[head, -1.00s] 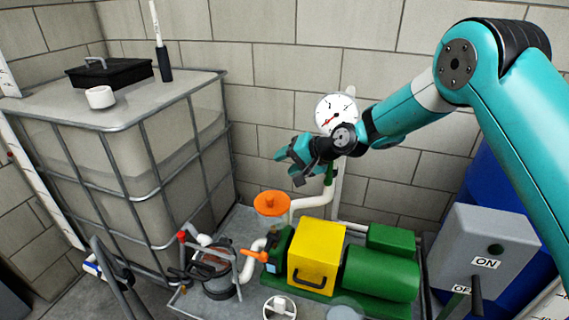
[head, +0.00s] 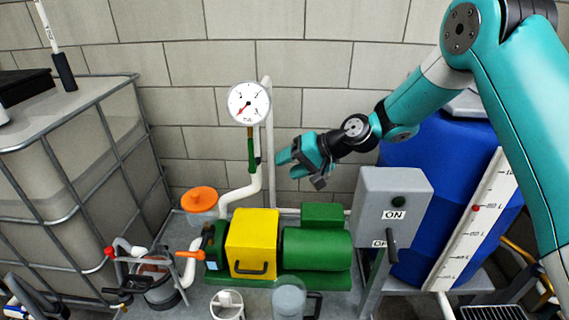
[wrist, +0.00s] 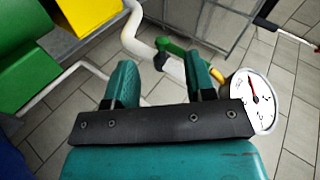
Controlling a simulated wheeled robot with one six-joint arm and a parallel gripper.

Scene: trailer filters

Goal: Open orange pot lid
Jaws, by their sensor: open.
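The orange pot lid (head: 199,199) sits on a clear pot (head: 203,215) at the left of the green and yellow pump in the head view. It is a round orange cap with a raised knob. My gripper (head: 287,164) is open and empty, in the air to the right of the lid and higher in the picture, above the pump. In the wrist view my two teal fingers (wrist: 162,82) are spread with nothing between them. I cannot make out the orange lid in the wrist view.
A pressure gauge (head: 249,103) on a white pipe (head: 268,150) stands close by my gripper. The yellow pump box (head: 252,243), a grey switch box (head: 393,205), a caged tank (head: 75,180) and a blue barrel (head: 435,180) surround the area. A small black-handled pot (head: 157,285) stands at left.

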